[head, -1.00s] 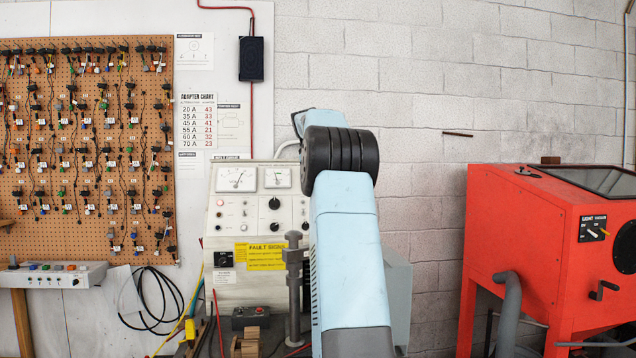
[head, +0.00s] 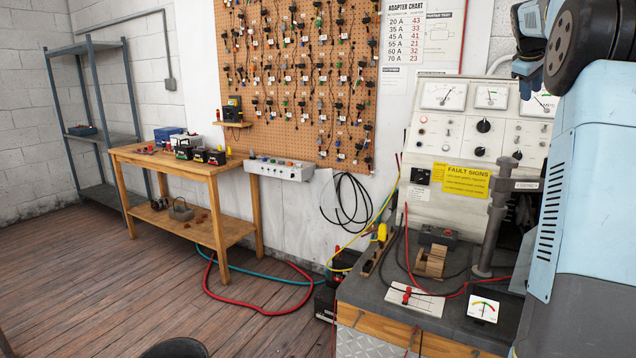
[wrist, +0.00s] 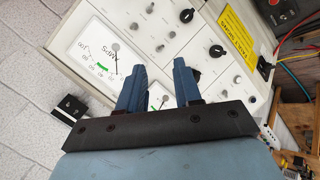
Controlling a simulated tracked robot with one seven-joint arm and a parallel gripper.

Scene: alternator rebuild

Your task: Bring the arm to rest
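My arm stands at the right edge of the head view, with a pale blue link and a black ribbed joint cut by the frame's edge. My gripper (head: 526,42) shows partly beside that joint, high in front of the upper right of the test bench panel. In the wrist view my gripper (wrist: 160,72) has two blue fingers spread apart, with nothing between them. The test bench (head: 458,122), a cream panel with dials and knobs, lies beyond the fingers. My arm hides its right part in the head view.
The bench top (head: 385,282) carries a vertical post (head: 497,215), a wooden block (head: 430,262), cables and a small gauge card (head: 483,308). A wooden table (head: 190,168) with batteries stands left, a grey shelf (head: 105,160) behind it.

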